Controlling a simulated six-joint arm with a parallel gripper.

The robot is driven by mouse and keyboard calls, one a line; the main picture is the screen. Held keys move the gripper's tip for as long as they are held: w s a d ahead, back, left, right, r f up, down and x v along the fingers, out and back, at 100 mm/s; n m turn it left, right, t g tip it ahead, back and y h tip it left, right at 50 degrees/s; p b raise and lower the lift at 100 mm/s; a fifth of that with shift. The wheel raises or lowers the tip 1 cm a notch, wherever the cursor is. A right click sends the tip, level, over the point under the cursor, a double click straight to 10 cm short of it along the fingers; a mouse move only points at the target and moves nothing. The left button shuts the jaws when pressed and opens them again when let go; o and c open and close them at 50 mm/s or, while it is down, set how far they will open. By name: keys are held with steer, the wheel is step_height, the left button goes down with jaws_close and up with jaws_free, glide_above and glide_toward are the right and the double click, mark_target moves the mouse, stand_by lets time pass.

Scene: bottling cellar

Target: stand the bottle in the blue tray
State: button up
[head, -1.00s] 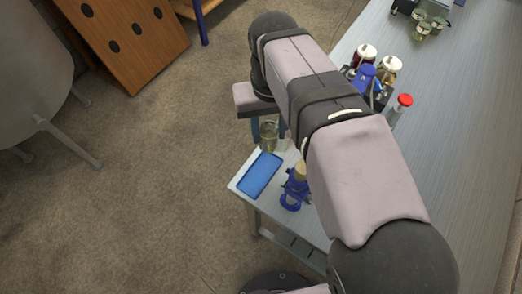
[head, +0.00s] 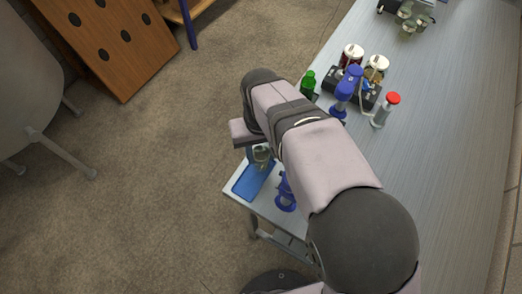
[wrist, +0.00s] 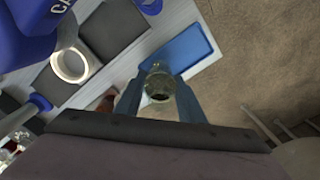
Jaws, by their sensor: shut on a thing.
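The blue tray (head: 250,186) lies flat at the table's near left corner; in the wrist view it shows as a blue rectangle (wrist: 192,46). My gripper (head: 260,149) is shut on a pale greenish glass bottle (head: 262,155). In the wrist view the two blue fingers of my gripper (wrist: 160,94) stand either side of the bottle (wrist: 159,84), which is seen nearly end-on. The bottle overlaps the tray's far end in the head view. Whether its base touches the tray is hidden.
A blue stand-like device (head: 286,192) stands just right of the tray. Further back are a dark green bottle (head: 308,84), a black rack (head: 365,97) with jars, and a red-capped cylinder (head: 386,110). The table's right side is clear.

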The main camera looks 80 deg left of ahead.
steer(key=shift+f, duration=0.2)
steer(key=shift+f, duration=0.1)
steer(key=o, duration=1.3)
steer(key=shift+f, duration=0.1)
step_height(320, 180, up, 12)
steer(key=shift+r+b, duration=0.2)
steer(key=shift+b, duration=0.3)
steer(key=shift+w, duration=0.1)
